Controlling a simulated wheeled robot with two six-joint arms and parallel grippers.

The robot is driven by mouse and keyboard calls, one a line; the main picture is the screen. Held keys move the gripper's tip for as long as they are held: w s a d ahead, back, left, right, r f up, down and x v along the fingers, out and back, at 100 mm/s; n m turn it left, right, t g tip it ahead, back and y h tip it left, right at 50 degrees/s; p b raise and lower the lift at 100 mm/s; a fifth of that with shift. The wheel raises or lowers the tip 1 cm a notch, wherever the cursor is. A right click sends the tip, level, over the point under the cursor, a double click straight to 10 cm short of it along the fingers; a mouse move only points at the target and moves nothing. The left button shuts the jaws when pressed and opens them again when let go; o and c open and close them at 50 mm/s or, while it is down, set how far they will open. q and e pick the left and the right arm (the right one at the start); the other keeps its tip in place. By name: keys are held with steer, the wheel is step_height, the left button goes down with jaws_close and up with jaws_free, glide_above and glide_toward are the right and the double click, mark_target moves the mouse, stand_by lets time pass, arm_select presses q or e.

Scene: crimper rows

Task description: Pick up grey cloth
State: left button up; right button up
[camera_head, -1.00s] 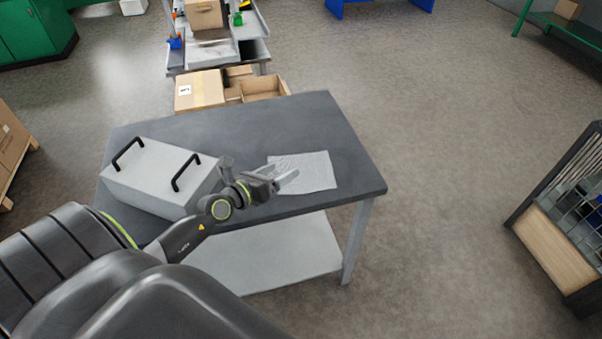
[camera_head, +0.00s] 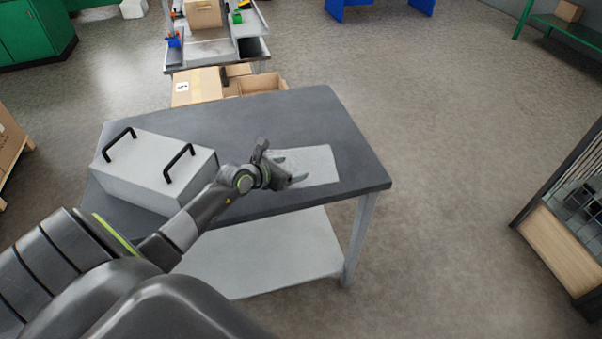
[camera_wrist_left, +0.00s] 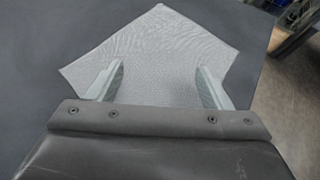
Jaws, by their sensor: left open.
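The grey cloth (camera_head: 315,163) lies flat on the right part of the dark table (camera_head: 345,140). My left gripper (camera_head: 290,170) is over the cloth's left part, with its fingers pointing right. In the left wrist view the cloth (camera_wrist_left: 155,50) spreads ahead of and between the two open fingers of the left gripper (camera_wrist_left: 158,85), and nothing is gripped. I cannot tell whether the fingertips touch the cloth. The near part of the cloth is hidden by the gripper body. My right gripper is not in view.
A grey box with two black handles (camera_head: 150,165) stands on the table's left side, close beside my left arm. Cardboard boxes (camera_head: 200,88) stand behind the table. The table top behind the cloth is clear. A slatted rack with a wooden panel (camera_head: 565,250) stands at the far right.

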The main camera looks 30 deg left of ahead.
arm_select(q)
steer(key=shift+b+x, duration=0.3)
steer(key=shift+x, duration=0.75)
steer(key=shift+r, duration=0.1)
steer(key=shift+w, duration=0.2)
steer(key=shift+c, duration=0.2)
steer(key=shift+f, duration=0.2)
steer(key=c, duration=0.5)
steer(key=shift+s, duration=0.1)
jaws_close()
steer(key=shift+f, duration=0.1)
step_height(320, 180, up, 12)
steer(key=p, duration=1.1)
steer(key=shift+p, duration=0.4)
